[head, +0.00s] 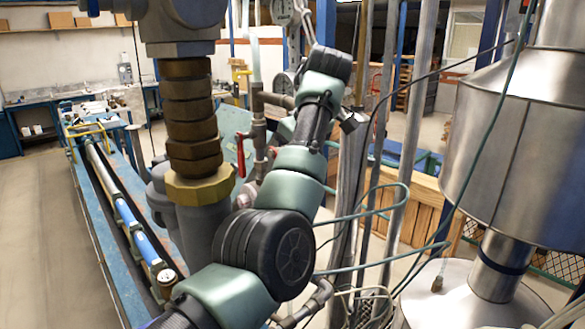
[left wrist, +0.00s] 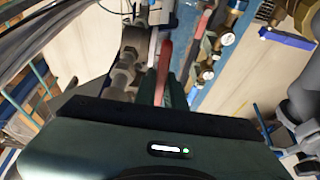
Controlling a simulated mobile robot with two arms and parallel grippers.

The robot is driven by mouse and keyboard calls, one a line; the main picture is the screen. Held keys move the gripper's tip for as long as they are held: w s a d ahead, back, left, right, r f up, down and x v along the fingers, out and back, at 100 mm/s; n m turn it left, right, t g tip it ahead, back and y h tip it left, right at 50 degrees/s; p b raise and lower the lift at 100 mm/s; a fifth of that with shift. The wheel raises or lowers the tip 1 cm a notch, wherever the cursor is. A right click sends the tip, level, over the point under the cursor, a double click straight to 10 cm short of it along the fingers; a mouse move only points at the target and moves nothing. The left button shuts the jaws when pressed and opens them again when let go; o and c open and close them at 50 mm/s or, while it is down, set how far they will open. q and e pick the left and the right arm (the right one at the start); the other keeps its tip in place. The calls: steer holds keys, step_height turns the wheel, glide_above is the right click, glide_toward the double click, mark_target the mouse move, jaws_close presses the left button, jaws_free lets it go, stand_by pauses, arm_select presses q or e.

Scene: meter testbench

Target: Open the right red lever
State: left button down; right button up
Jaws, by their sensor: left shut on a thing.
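In the left wrist view a red lever (left wrist: 165,58) stands between the two dark fingers of my left gripper (left wrist: 166,88), which is shut on it. A second red part (left wrist: 201,28) shows just to its right, apart from the fingers. In the head view a red lever (head: 240,156) hangs on the grey piping left of my left arm, and nothing touches it. My arm crosses the middle of that view and covers part of the piping. I cannot make out the gripper or the held lever there. My right gripper is in neither view.
A thick brown and brass pipe column (head: 191,120) stands close left of my arm. A large steel vessel (head: 510,150) fills the right, with thin hoses and upright poles between. A blue bench (head: 85,215) runs along the left. Pipe fittings (left wrist: 127,65) lie close left of the fingers.

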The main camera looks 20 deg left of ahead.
arm_select(q)
steer(key=shift+f, duration=0.1)
stand_by(0.7)
steer(key=shift+f+b, duration=0.25)
steer(key=shift+b, duration=0.2)
steer(key=f+t+y+b, duration=0.1)
steer(key=y+b, duration=0.1)
steer(key=b, duration=0.1)
steer(key=a+f+t+y+b, duration=0.1)
steer(key=y+b, duration=0.1)
steer(key=b, duration=0.2)
steer(key=w+f+t+y+b, duration=0.1)
steer(key=y+b, duration=0.1)
steer(key=b, duration=0.1)
steer(key=shift+a+t, duration=0.4)
steer(key=shift+w+r, duration=0.1)
steer(key=shift+r, duration=0.05)
steer(key=c, duration=1.5)
jaws_free()
steer(key=shift+c, duration=0.2)
steer(key=shift+o, duration=0.3)
steer(key=shift+a, duration=0.1)
